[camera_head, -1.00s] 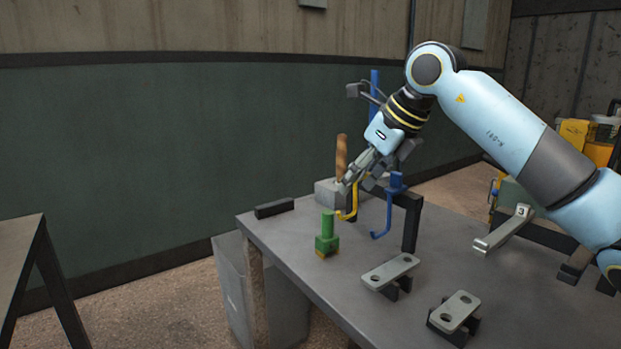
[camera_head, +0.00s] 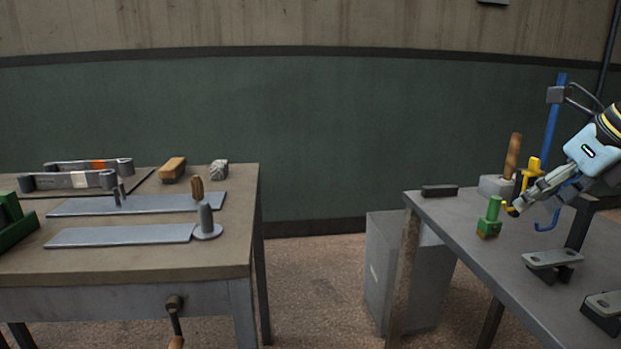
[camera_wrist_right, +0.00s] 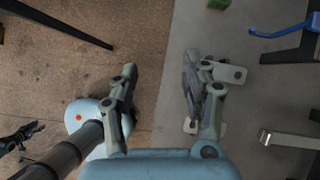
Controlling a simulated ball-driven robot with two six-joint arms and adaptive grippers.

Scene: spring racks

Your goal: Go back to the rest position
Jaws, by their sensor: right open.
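My right gripper (camera_head: 516,208) is at the right side of the head view, over the near bench. It appears in front of a yellow hook (camera_head: 534,165) and partly hides it. In the right wrist view its two fingers (camera_wrist_right: 158,85) are spread wide with nothing between them, one over the floor and one over the bench top.
A left bench (camera_head: 120,262) bears flat plates. A grey bin (camera_head: 388,265) stands beside the right bench. Floor between is clear.

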